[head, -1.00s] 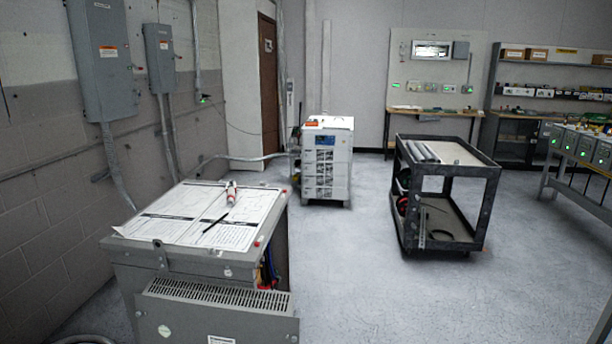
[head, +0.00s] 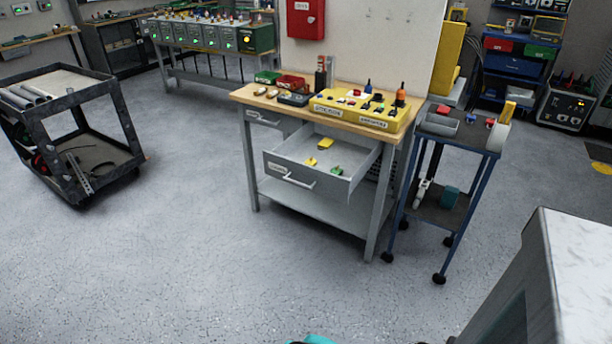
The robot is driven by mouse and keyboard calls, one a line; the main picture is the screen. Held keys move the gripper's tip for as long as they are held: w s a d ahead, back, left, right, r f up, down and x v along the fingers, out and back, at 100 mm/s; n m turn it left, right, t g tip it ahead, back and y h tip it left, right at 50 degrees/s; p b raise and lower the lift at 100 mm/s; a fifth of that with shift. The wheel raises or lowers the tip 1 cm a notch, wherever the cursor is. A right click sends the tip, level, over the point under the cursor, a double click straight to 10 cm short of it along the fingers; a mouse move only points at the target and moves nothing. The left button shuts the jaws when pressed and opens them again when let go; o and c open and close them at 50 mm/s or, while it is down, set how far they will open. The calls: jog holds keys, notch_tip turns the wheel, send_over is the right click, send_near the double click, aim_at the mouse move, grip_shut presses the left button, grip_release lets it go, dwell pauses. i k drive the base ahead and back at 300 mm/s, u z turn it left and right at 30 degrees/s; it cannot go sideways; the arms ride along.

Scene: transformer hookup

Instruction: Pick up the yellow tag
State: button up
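A workbench with a wooden top (head: 290,112) stands in the middle of the head view, and its grey drawer (head: 330,186) is pulled open. Inside the drawer lie a larger yellow piece (head: 326,144), a smaller yellow piece (head: 311,161) and a small green piece (head: 337,171). They are too small for me to tell which is the yellow tag. My gripper is not in view. Only a teal bit, probably of my arm, shows at the bottom edge, well in front of the bench.
A blue-framed cart (head: 450,140) stands close to the bench's right side. A black cart (head: 80,110) stands at the left. A grey cabinet (head: 530,280) fills the lower right corner. A red box (head: 305,18) hangs behind the bench. The floor (head: 200,260) before the bench is clear.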

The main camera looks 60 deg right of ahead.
aim_at(326, 143)
jog(key=z, duration=5.2)
jog(key=i, duration=0.15)
jog(key=u, duration=3.15)
jog(key=k, duration=0.95)
jog(key=u, duration=0.2)
jog(key=i, duration=0.65)
jog(key=z, duration=0.05)
